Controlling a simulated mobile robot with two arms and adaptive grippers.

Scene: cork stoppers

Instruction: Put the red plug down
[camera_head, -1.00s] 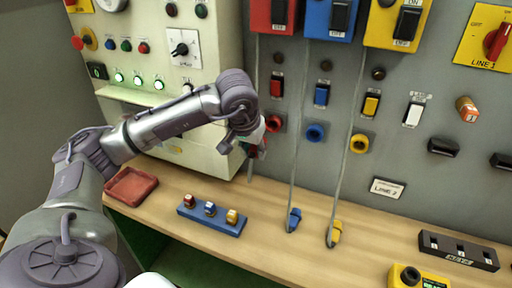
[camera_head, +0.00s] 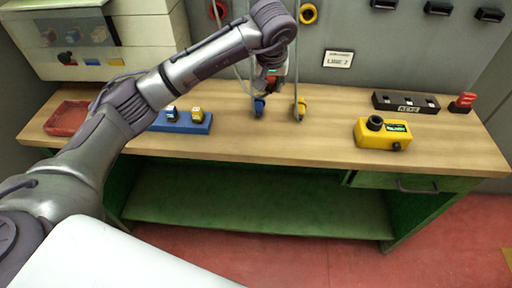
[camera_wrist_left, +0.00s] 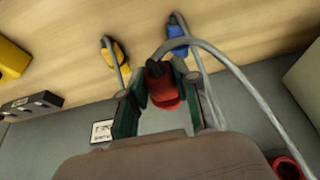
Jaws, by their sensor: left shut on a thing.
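The red plug (camera_wrist_left: 164,92) is held between the green-padded fingers of my left gripper (camera_wrist_left: 158,96) in the left wrist view, with its grey cable curving off to the right. In the head view my left gripper (camera_head: 270,80) is over the workbench (camera_head: 330,132), just above and beside the blue plug (camera_head: 259,106). The red plug shows there only as a small red patch, mostly covered by the gripper. Its exact height above the bench cannot be told. My right gripper is not in view.
A yellow plug (camera_head: 300,109) is on the bench to the right. A blue block with stoppers (camera_head: 182,124) and a red tray (camera_head: 68,117) lie left. A yellow box (camera_head: 383,133) and black key rack (camera_head: 405,102) are right. Bare wood lies in front of the plugs.

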